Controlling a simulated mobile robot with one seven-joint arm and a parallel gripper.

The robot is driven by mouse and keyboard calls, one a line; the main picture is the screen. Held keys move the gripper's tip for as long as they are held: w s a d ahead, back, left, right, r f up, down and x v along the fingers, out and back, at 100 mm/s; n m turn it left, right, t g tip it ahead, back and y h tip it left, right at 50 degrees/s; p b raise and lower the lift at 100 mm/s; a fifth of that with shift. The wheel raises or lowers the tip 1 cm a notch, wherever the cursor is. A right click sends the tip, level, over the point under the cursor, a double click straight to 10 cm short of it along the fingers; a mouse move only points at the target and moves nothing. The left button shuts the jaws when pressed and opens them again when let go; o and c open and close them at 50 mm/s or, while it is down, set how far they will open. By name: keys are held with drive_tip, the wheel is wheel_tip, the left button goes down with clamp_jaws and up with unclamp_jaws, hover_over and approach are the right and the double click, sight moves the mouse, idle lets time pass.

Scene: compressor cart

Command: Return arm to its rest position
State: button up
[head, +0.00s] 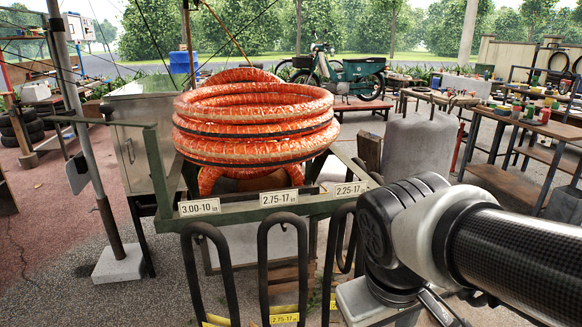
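My arm (515,250) enters from the right edge as a black carbon-weave link. It ends in a grey and black joint (425,230) at the lower right, in front of the rack's right end. Below the joint the arm drops toward the bottom edge, where a pale block-like part and dark metal pieces show; I cannot tell how they connect. My gripper's fingers do not show.
A green metal rack (240,211) with size labels stands close in front, left of my arm. Black inner tubes (210,265) hang from it. A grey post (85,130) stands left; cluttered tables (525,122) stand right.

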wheel_tip(320, 180, up, 28)
drive_tip(key=m+t+y+p, duration=0.1)
drive_tip(key=m+t+p, duration=0.1)
drive_tip(key=p, duration=2.1)
drive_tip(key=shift+w+d+f+m+t+y, duration=0.2)
drive_tip(key=shift+m+t+y, duration=0.15)
drive_tip(key=shift+m, duration=0.25)
